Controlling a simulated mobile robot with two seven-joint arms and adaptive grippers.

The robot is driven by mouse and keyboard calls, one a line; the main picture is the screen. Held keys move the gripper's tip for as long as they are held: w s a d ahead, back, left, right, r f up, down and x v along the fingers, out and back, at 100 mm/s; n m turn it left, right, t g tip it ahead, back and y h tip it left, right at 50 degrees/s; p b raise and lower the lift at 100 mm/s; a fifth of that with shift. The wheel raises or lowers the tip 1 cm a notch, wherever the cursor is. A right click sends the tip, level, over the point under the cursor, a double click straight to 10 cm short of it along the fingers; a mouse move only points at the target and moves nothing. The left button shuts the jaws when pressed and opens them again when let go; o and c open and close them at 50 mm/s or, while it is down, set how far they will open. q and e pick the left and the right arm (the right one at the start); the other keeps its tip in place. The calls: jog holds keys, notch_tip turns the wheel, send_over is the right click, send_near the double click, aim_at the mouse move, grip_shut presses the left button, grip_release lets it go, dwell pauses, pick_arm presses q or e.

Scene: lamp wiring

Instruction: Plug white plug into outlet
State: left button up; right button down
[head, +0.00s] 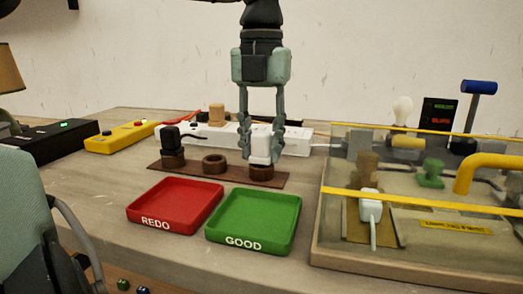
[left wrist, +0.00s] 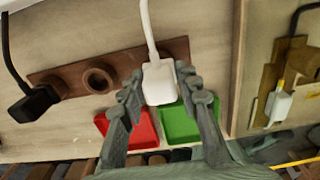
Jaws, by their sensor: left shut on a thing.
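In the head view my left gripper (head: 262,132) points down with its fingers shut on a white plug (head: 261,148). The plug is upright at the right-hand cup of a brown wooden holder (head: 230,177); whether it still rests in the cup is unclear. In the left wrist view the white plug (left wrist: 158,84) is between the fingers (left wrist: 160,90), its white cord running up. A white power strip (head: 296,139) with outlets lies behind the holder, partly hidden by the gripper. My right gripper is not in view.
A black plug (head: 172,139) is at the holder's left cup; the middle cup (head: 214,163) is empty. Red (head: 175,205) and green (head: 254,222) trays lie in front. A fixture with yellow bars (head: 440,203) and another white plug (head: 370,207) stands right.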

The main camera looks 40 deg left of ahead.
aim_at(261, 132)
pick_arm(q)
jog(key=shift+r+p, duration=1.55)
jog(key=shift+r, duration=0.65)
